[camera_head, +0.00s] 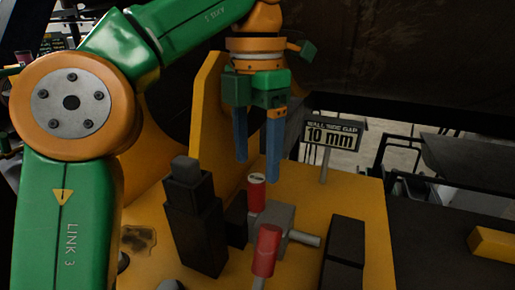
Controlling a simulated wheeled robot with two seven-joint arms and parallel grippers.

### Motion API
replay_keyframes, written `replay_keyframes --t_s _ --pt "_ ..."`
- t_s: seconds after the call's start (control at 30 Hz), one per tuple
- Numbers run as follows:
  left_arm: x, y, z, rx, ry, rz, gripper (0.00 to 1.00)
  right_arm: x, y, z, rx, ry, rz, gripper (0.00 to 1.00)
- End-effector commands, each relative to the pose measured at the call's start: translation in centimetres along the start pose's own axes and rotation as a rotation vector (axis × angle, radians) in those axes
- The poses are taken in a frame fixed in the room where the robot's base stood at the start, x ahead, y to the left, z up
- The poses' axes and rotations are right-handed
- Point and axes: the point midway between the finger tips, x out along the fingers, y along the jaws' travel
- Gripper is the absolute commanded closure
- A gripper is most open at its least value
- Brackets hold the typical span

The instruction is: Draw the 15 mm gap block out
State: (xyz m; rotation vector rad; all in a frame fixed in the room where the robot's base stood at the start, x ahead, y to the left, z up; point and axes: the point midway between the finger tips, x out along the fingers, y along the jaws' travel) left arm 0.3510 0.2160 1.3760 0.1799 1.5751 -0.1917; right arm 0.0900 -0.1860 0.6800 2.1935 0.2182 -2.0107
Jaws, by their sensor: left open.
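My left gripper (257,172) hangs from the arm at the top with its two blue fingers apart and pointing down. Its fingertips are just above an upright red cylinder with a pale, marked top (257,194); nothing shows between them. The cylinder stands by a grey block (281,216) with a grey rod out to the right. A second red, tilted handle (266,251) is in front. A sign reading "WALL SIDE GAP 10 mm" (331,134) stands behind. No 15 mm marking is legible, so I cannot tell which part is that gap block. My right gripper is not in view.
A tall stepped black block (194,222) stands left of the grey block. A shorter black block (344,255) is to the right. A yellow upright plate (209,110) rises behind. The yellow deck (360,196) is clear near the sign. A yellow bar (492,244) lies far right.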

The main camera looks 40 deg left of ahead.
Motion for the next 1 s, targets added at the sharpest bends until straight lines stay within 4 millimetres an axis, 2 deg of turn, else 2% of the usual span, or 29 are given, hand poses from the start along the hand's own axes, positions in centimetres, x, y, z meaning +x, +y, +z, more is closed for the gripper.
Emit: replay_keyframes --t_s 0.27,0.5,0.63,0.87,0.97,1.0 --pt "2.3 0.1 0.0 0.003 -0.008 -0.003 0.29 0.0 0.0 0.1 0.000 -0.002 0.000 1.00" --pt "6.0 0.1 0.0 0.001 -0.001 0.000 0.29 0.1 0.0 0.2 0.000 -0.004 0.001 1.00" --pt "6.7 0.1 0.1 -0.001 -0.007 0.003 0.29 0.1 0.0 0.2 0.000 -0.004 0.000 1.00" --pt "6.8 0.1 0.1 -0.003 -0.009 0.004 0.29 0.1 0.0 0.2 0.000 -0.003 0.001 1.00" --pt "6.8 0.1 0.1 -0.003 -0.009 0.003 0.51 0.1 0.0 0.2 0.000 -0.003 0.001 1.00" --pt "6.8 0.1 0.1 -0.003 -0.009 0.003 0.62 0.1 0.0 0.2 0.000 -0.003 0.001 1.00"
